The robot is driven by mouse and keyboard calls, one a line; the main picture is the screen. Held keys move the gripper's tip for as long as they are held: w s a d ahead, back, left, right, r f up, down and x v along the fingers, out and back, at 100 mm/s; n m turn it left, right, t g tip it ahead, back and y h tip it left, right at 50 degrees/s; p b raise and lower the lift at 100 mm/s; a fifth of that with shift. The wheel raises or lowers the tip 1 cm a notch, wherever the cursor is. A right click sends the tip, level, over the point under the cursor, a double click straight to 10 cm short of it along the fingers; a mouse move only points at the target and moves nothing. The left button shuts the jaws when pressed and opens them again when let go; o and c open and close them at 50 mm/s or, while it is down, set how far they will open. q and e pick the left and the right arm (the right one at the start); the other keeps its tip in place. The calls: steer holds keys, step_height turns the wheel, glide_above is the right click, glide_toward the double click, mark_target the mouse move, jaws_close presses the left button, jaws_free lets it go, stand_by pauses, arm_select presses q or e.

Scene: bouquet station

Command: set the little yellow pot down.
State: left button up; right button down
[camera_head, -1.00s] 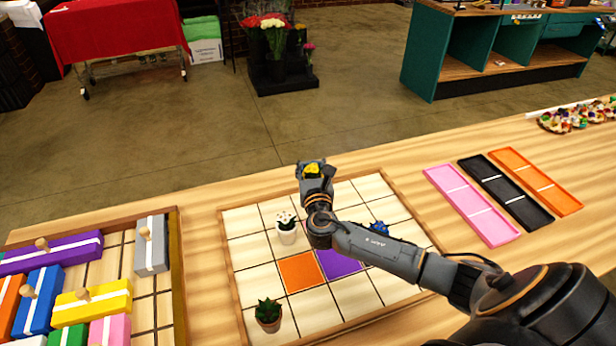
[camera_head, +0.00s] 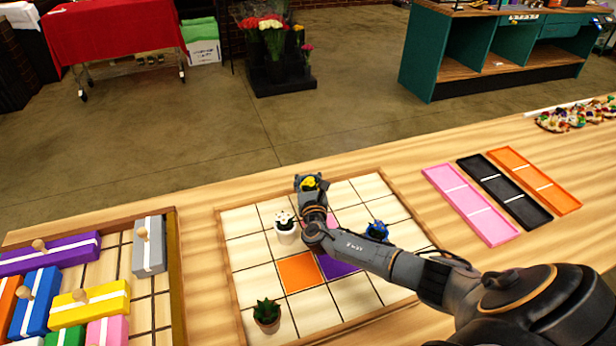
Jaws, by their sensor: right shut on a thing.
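The little yellow pot (camera_head: 310,183) shows as a small yellow patch between the fingers of my right gripper (camera_head: 309,182). The gripper is shut on it, over the far edge of the gridded board (camera_head: 262,322). The gripper hides most of the pot, and I cannot tell whether its base touches the board. A white pot with a white-flowered plant (camera_head: 286,232) stands just left of my right wrist. A blue pot (camera_head: 377,230) stands to the right, partly behind my arm. A terracotta pot with a green plant (camera_head: 267,315) stands at the near left. My left gripper is not in view.
The board has an orange square (camera_head: 299,272) and a purple square (camera_head: 338,266), plus a pink patch by my wrist. A wooden tray (camera_head: 178,290) of coloured blocks lies left. Pink (camera_head: 470,205), black (camera_head: 505,193) and orange (camera_head: 534,181) trays lie right.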

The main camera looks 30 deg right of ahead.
steer(key=c, duration=1.5)
jaws_free()
steer(key=shift+f, duration=0.2)
steer(key=o, duration=0.8)
steer(key=shift+r, duration=0.1)
steer(key=shift+s+r, duration=0.1)
steer(key=shift+r, duration=0.05)
steer(key=v, duration=0.7)
steer(key=shift+s+a, duration=0.1)
steer(key=shift+s, duration=0.1)
